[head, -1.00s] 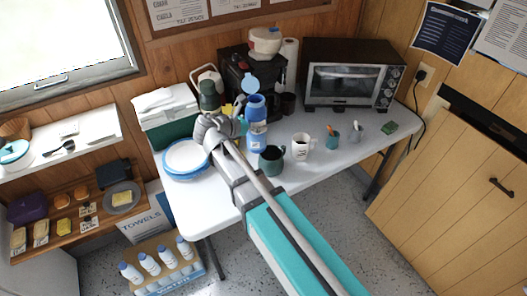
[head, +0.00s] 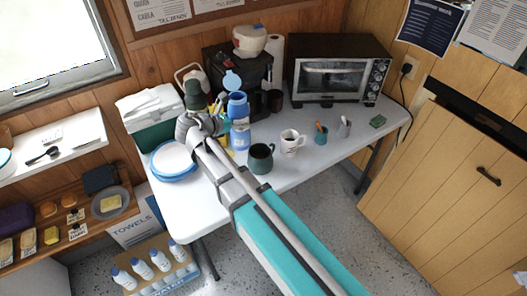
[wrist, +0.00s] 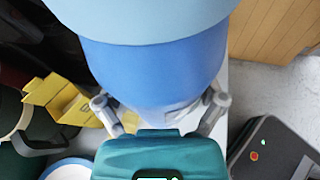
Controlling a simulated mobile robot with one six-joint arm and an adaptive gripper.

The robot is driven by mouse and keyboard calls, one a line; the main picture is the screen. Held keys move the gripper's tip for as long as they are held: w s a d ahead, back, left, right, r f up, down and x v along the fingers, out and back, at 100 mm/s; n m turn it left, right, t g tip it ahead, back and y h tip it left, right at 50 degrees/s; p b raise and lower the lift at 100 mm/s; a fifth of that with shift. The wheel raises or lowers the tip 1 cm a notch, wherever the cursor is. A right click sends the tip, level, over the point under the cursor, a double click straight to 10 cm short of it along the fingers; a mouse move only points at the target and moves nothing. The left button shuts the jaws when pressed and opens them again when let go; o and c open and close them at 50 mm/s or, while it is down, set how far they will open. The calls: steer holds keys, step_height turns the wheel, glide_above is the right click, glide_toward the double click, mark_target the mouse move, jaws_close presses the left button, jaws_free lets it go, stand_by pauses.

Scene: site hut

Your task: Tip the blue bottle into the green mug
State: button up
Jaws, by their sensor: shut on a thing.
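The blue bottle (head: 239,136) stands upright with its light-blue lid tilted up above it. My gripper (head: 226,124) is shut on the bottle from its left side. In the wrist view the bottle (wrist: 155,65) fills the space between my gripper's fingers (wrist: 160,108). I cannot tell whether its base touches the table. The dark green mug (head: 261,158) stands upright on the table, just right of and nearer than the bottle. What is inside the mug does not show clearly. The mug is not visible in the wrist view.
A white mug (head: 291,143) and a teal cup with pencils (head: 321,136) stand right of the green mug. A dark flask (head: 193,94), a yellow box and a coffee maker are close behind. Plates (head: 174,160) lie left.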

steer(key=w+d+f+m+g+h+b, duration=0.4)
steer(key=w+d+f+m+g+b, duration=0.1)
steer(key=w+m+g, duration=0.3)
steer(key=shift+w+f+m+g, duration=0.15)
steer(key=shift+w+m+g, duration=0.25)
steer(key=shift+w, duration=0.55)
steer(key=shift+s+f, duration=0.1)
